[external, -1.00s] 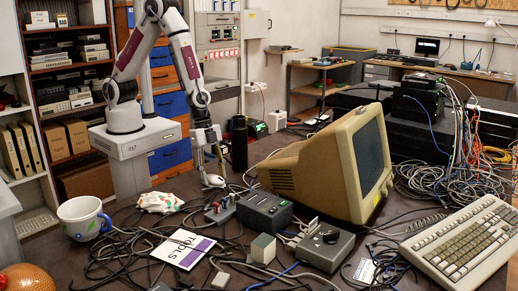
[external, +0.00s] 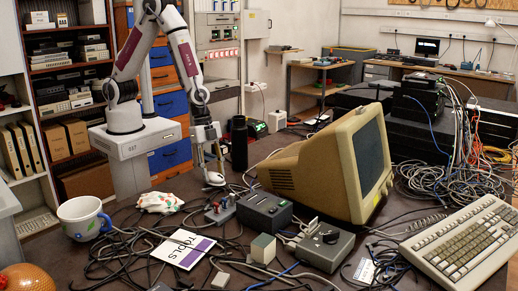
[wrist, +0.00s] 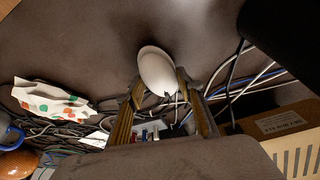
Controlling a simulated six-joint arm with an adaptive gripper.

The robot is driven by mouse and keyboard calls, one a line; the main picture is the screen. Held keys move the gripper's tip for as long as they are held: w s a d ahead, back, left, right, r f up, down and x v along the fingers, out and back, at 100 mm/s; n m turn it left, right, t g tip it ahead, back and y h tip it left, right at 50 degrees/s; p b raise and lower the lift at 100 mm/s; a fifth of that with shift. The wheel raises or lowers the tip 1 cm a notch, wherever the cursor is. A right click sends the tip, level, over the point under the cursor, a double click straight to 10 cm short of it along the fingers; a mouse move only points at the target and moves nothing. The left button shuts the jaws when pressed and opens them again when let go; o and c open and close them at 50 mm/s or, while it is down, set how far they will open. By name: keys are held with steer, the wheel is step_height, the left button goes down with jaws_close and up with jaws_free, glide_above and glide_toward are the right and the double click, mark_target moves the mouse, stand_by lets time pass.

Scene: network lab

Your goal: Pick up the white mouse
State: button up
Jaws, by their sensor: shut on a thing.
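The white mouse (wrist: 157,70) sits between the two fingertips of my gripper (wrist: 155,82) in the wrist view, with a finger against each side. In the external view the mouse (external: 214,178) is small and pale at the lower end of my gripper (external: 210,168), low over the back of the dark table. My gripper points down and is shut on the mouse. I cannot tell whether the mouse touches the table.
A crumpled spotted cloth or wrapper (external: 160,202) lies to the left. A black cylinder (external: 239,143) stands close to the right. The beige monitor (external: 310,170), grey boxes (external: 264,212) and many loose cables crowd the table. A white cup (external: 82,218) stands at the left.

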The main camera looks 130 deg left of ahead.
mark_target(213, 173)
steer(key=shift+r, duration=4.4)
